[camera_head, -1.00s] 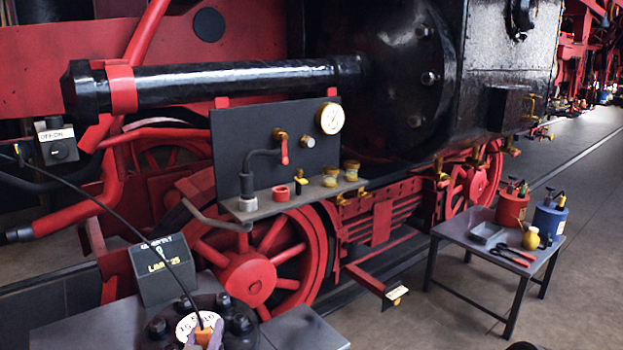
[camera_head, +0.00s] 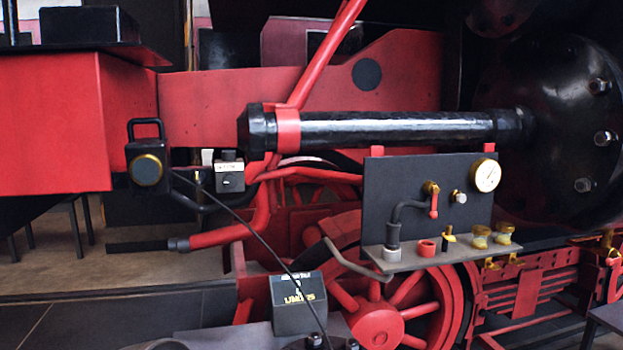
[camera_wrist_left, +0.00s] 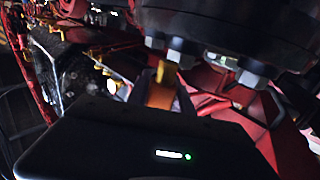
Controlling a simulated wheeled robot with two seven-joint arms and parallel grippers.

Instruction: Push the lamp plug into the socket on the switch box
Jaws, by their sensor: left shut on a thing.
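The switch box (camera_head: 230,176) is a small dark box with a white label, left of centre in the head view. The socket is too small to make out. The lamp (camera_head: 147,170), dark with a round brass-rimmed face, stands to its left. Its black cable (camera_head: 248,227) runs down right to the picture's bottom edge. My left gripper (camera_wrist_left: 163,84) shows in the left wrist view, shut on the orange plug (camera_wrist_left: 161,95), below dark round metalwork with bolts. The head view does not show this gripper or the plug. My right gripper is not in view.
A long black cylinder (camera_head: 400,128) runs above. A shelf (camera_head: 440,258) with fittings and a gauge panel (camera_head: 385,190) sits to the right. Red frame parts surround the switch box.

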